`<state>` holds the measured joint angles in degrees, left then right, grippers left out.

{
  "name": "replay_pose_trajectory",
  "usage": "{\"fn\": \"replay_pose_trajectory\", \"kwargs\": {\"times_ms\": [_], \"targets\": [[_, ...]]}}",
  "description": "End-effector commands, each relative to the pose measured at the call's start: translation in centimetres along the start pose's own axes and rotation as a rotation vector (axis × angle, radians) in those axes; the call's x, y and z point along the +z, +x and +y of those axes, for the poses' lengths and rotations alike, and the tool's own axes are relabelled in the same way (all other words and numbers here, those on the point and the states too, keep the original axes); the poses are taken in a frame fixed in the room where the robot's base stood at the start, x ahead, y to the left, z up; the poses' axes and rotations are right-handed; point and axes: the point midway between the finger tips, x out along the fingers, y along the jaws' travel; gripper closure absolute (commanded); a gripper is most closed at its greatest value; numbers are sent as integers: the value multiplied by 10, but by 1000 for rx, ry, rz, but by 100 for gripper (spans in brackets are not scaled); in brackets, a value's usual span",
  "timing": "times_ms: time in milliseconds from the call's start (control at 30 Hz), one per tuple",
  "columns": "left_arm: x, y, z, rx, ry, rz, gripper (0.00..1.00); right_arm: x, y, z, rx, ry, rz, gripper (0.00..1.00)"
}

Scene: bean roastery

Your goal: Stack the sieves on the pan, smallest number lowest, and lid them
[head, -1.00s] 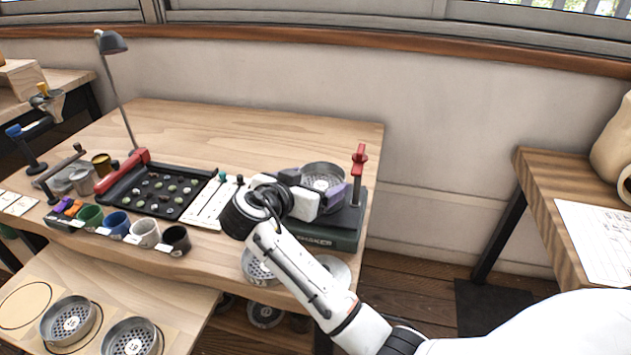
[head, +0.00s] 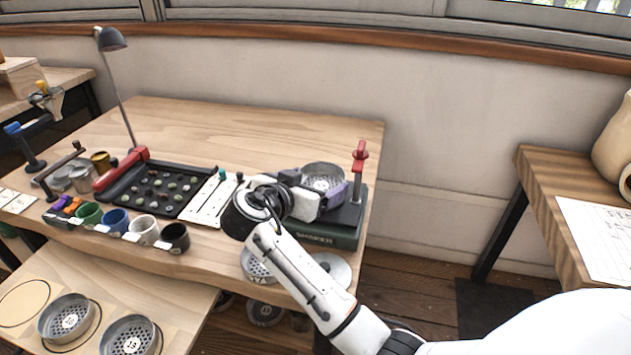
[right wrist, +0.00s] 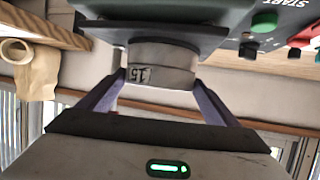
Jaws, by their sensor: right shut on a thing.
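My right gripper (head: 333,198) is shut on a grey metal sieve (head: 322,175) on the shaker (head: 330,235). In the right wrist view, the sieve (right wrist: 160,75) bears a label that seems to read 15, between the purple fingers. A grey ring, perhaps the pan (right wrist: 160,52), lies between it and the shaker plate. Two more sieves stand on the low front bench, one at the left (head: 66,318) and one at the right (head: 131,338); their numbers are hard to read. Another sieve (head: 256,265) and a flat disc, perhaps the lid (head: 333,270), show partly behind my arm. My left gripper is out of view.
A red-knobbed post (head: 360,160) rises beside the shaker. A black bean tray (head: 160,190), several coloured cups (head: 117,221) and a lamp (head: 112,40) are on the table's left. The table's back (head: 250,130) is clear. An empty circle (head: 23,302) marks the front bench.

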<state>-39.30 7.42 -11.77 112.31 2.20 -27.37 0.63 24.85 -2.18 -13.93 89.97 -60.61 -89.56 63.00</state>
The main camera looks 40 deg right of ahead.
Motion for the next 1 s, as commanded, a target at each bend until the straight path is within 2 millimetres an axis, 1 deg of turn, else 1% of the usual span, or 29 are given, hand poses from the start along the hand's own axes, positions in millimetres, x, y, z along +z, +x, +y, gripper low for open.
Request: {"fn": "replay_pose_trajectory", "kwargs": {"times_ms": [67,100,133,367,467,1000], "targets": [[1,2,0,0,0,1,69,2,1,0,0,0,0,40],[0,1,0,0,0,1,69,1,0,0,0,1,1,9],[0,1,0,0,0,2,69,1,0,0,0,0,1,8],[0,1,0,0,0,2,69,2,0,0,0,0,-1,8],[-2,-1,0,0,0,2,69,1,-3,0,0,-1,-1,8],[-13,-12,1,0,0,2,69,1,-46,0,0,0,-3,8]]}}
